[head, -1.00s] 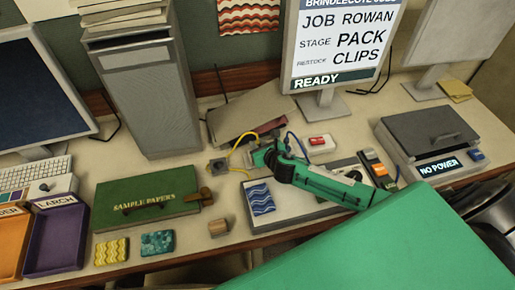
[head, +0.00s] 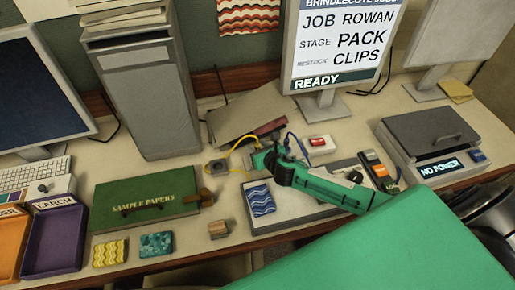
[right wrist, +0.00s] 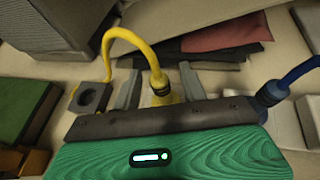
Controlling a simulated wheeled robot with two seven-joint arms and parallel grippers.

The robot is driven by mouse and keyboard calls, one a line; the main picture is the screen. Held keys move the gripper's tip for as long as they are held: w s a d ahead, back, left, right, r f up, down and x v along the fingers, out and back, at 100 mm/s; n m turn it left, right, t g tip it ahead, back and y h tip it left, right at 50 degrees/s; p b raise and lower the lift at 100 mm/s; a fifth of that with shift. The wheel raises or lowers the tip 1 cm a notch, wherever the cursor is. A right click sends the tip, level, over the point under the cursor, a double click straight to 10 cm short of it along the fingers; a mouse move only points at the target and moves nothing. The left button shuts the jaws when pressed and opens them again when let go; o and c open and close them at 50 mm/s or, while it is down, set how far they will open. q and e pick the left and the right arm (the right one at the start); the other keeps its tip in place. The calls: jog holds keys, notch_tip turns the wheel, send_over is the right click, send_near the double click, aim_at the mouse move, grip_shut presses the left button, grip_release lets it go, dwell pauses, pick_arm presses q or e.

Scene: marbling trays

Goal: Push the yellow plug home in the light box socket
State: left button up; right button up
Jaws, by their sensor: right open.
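The yellow plug (right wrist: 163,88) stands between the two fingers of my right gripper (right wrist: 161,88) in the right wrist view. The gripper is open, with a gap visible on each side of the plug. Its yellow cable (right wrist: 122,34) loops up and left toward a dark square block with a round hole (right wrist: 91,97). In the head view my right gripper (head: 262,158) is at the back edge of a pale flat box (head: 290,208), probably the light box. The socket face and the plug's lower end are hidden. My left gripper is out of view.
A blue plug and cable (right wrist: 275,92) are close to the right of the gripper. Grey and dark red folders (head: 250,112) lie behind it. A white block with a red button (head: 318,144) is to the right. A device reading NO POWER (head: 430,133) stands further right.

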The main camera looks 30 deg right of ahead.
jog(key=shift+s, duration=0.1)
jog(key=b+v, duration=0.3)
jog(key=v, duration=0.9)
jog(key=shift+s, duration=0.25)
jog(key=shift+s+r, duration=0.3)
jog(key=shift+s, duration=0.25)
